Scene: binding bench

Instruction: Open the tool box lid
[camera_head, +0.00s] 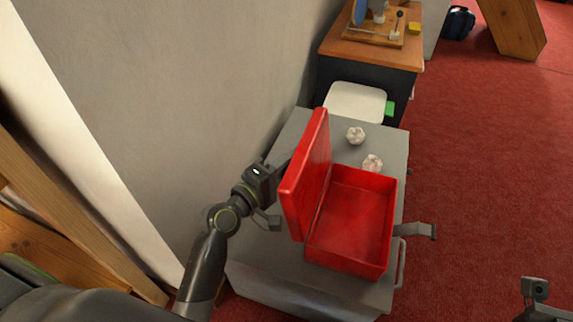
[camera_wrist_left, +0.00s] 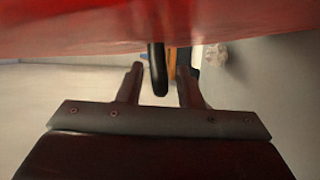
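The red tool box (camera_head: 350,225) stands on a grey cabinet, its empty inside showing. Its red lid (camera_head: 308,175) is raised, standing nearly upright along the box's left side. My left gripper (camera_head: 278,190) is at the outer face of the lid, partly hidden behind it. In the left wrist view the lid (camera_wrist_left: 100,25) fills the top, and a dark bar (camera_wrist_left: 158,70), perhaps its handle, hangs between the two separated fingers (camera_wrist_left: 160,85). The fingers do not appear closed on it. My right gripper (camera_head: 536,300) is only partly in view at the lower right.
The grey cabinet top (camera_head: 385,140) holds two crumpled white lumps (camera_head: 355,135) behind the box. A grey bracket-like part (camera_head: 415,231) sticks out on the box's right. The wall (camera_head: 190,90) is close on the left.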

